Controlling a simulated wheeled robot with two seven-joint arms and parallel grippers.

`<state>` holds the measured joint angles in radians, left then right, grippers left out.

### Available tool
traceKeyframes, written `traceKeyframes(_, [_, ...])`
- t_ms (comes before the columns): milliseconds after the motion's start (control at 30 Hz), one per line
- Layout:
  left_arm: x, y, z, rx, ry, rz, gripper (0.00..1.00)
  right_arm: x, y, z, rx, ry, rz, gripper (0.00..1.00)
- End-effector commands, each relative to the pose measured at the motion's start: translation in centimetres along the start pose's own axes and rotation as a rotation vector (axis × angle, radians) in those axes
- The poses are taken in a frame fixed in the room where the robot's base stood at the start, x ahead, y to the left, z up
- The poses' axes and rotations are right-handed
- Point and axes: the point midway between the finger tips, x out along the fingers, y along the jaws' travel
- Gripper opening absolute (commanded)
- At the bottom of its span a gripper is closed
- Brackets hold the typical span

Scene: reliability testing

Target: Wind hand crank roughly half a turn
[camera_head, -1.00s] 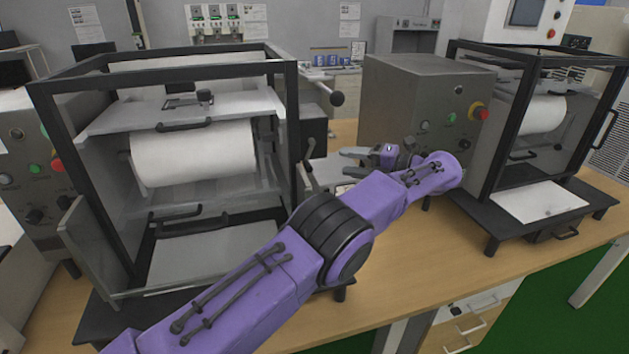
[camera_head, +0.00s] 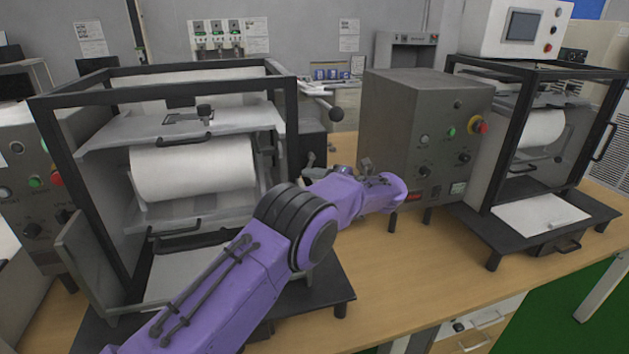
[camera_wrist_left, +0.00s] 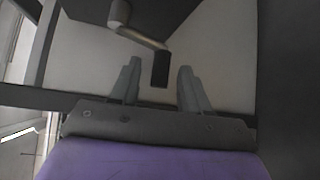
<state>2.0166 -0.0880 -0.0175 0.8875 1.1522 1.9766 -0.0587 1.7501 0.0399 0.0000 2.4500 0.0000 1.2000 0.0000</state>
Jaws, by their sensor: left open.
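The hand crank shows in the left wrist view, with a bent metal arm (camera_wrist_left: 140,36) running from a round hub (camera_wrist_left: 118,12) to a dark handle (camera_wrist_left: 160,70). My left gripper (camera_wrist_left: 160,65) is open. Its two grey fingers stand on either side of the handle in that picture, with gaps; I cannot tell the depth. In the head view, my left gripper (camera_head: 311,164) is beside the right side of the left framed machine (camera_head: 289,135), partly hidden by my purple arm. The crank is hard to make out there. My right gripper is not in view.
A grey control box (camera_head: 395,125) with buttons stands just right of my left wrist. A second framed machine (camera_head: 525,85) stands farther right. The wooden table (camera_head: 400,285) is clear at the front.

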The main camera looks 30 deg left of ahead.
Motion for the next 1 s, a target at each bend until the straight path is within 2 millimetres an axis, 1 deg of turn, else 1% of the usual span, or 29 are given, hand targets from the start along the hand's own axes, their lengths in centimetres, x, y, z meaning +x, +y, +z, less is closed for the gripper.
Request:
traceKeyframes(67, [0.0, -0.1, 0.0, 0.0, 0.0, 0.0, 0.46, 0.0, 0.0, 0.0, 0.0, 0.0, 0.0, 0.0])
traceKeyframes(100, [0.0, -0.1, 0.0, 0.001, 0.0, 0.0, 0.43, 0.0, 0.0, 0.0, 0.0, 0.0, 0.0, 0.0])
traceKeyframes(167, [0.0, 0.0, 0.0, 0.001, 0.0, 0.0, 0.23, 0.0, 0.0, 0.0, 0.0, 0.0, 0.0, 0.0])
traceKeyframes(200, [0.0, 0.0, 0.0, 0.001, 0.0, 0.0, 0.1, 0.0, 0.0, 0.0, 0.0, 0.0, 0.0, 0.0])
traceKeyframes(233, [0.0, 0.0, 0.0, 0.001, 0.0, 0.0, 0.0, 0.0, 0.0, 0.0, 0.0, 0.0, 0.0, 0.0])
traceKeyframes(267, [0.0, 0.0, 0.0, 0.001, 0.0, 0.0, 0.0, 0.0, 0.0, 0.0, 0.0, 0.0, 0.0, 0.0])
traceKeyframes(400, [0.1, -0.1, -0.1, 0.019, 0.0, 0.018, 0.0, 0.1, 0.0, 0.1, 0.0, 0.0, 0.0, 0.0])
traceKeyframes(600, [0.9, 0.3, -1.1, 0.22, 0.0, 0.221, 0.0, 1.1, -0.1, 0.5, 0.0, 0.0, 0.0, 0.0])
traceKeyframes(667, [1.0, 0.6, -1.1, 0.256, 0.0, 0.256, 0.0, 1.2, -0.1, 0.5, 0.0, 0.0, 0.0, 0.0])
traceKeyframes(933, [1.1, 0.8, -1.2, 0.267, 0.001, 0.264, 0.0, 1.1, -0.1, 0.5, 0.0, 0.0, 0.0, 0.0])
traceKeyframes(967, [1.1, 0.8, -1.2, 0.267, 0.001, 0.264, 0.31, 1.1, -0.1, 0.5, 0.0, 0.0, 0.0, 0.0])
traceKeyframes(1000, [1.1, 0.8, -1.2, 0.267, 0.001, 0.264, 0.44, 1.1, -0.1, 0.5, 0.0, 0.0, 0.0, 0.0])
